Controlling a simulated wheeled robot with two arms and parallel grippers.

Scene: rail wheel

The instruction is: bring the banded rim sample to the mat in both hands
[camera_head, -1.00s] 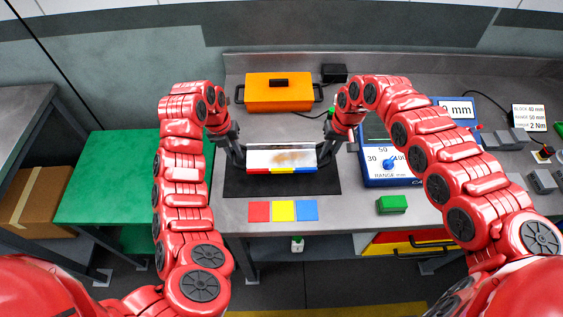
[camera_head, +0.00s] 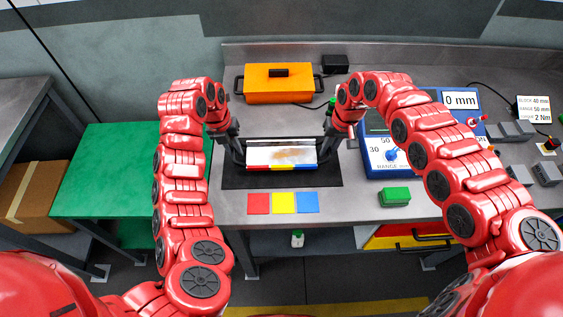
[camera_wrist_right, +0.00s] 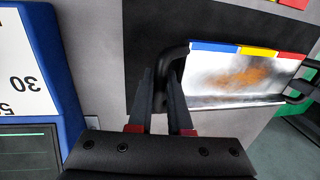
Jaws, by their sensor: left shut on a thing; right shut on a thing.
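The banded rim sample (camera_head: 282,156) is a silvery curved piece with a rusty patch, red, yellow and blue bands along its near edge and a black handle at each end. It is over the dark mat (camera_head: 240,181) on the bench; I cannot tell whether it touches it. My left gripper (camera_head: 238,154) is shut on its left handle. My right gripper (camera_head: 327,152) is shut on its right handle. In the right wrist view, the fingers (camera_wrist_right: 164,105) meet the dark handle beside the sample (camera_wrist_right: 235,74). The finger contact is partly hidden.
An orange case (camera_head: 278,85) lies behind. A blue meter box (camera_head: 378,165) and a green block (camera_head: 395,196) are to the right. Red, yellow and blue squares (camera_head: 283,203) lie on the bench before the mat. A green-topped table (camera_head: 115,175) stands left, past a gap.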

